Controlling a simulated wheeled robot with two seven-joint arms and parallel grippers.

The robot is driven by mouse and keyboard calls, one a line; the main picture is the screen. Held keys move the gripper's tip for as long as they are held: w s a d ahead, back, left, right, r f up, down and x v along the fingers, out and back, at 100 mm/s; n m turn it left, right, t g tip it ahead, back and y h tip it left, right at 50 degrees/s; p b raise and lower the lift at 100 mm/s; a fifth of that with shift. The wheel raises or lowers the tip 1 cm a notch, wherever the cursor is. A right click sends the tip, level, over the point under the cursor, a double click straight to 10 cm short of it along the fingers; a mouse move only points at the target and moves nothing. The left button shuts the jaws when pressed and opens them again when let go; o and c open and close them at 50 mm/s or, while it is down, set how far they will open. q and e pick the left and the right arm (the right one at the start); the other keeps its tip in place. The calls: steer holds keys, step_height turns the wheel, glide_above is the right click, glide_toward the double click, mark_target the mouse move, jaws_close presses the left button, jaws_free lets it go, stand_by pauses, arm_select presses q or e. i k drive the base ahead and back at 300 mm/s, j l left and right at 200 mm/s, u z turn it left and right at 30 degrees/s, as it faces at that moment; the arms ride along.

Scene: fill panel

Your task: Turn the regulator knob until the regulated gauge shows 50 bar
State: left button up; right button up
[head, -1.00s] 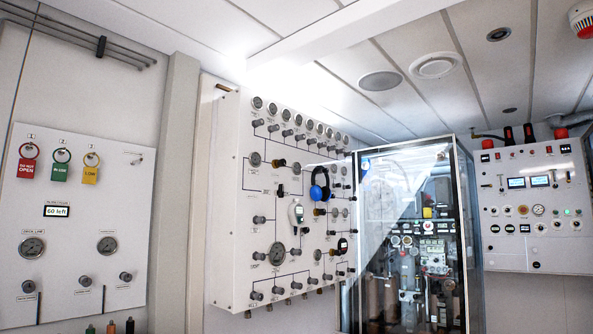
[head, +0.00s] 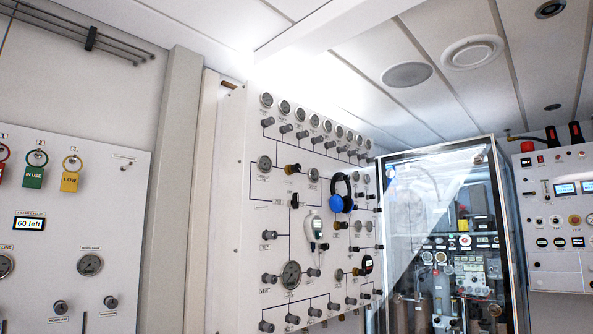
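The white fill panel (head: 237,220) stands upright in the middle of the head view, with lines, gauges and knobs on its face. High on it, a black knob with a brass collar (head: 292,168) sits between a left gauge (head: 264,163) and a smaller right gauge (head: 313,174). Similar dark knobs sit lower right (head: 341,226). A larger gauge (head: 291,274) is near the bottom. Labels and needles are too small to read, so I cannot tell which knob and gauge are the regulator and regulated gauge. Neither of my grippers is in view.
Blue headphones (head: 342,196) and a white handheld device (head: 315,228) hang on the panel. A left wall panel (head: 120,215) carries tags, gauges and a "60 left" display (head: 29,224). A glass cabinet (head: 430,215) and a control panel (head: 553,219) stand right.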

mark_target(295, 168)
steer(key=i+l, duration=0.15)
steer(key=i, duration=0.35)
steer(key=i+l, duration=0.15)
steer(key=i, duration=0.35)
steer(key=i+l, duration=0.15)
steer(key=i, duration=0.4)
steer(key=i+l, duration=0.1)
steer(key=i, duration=0.4)
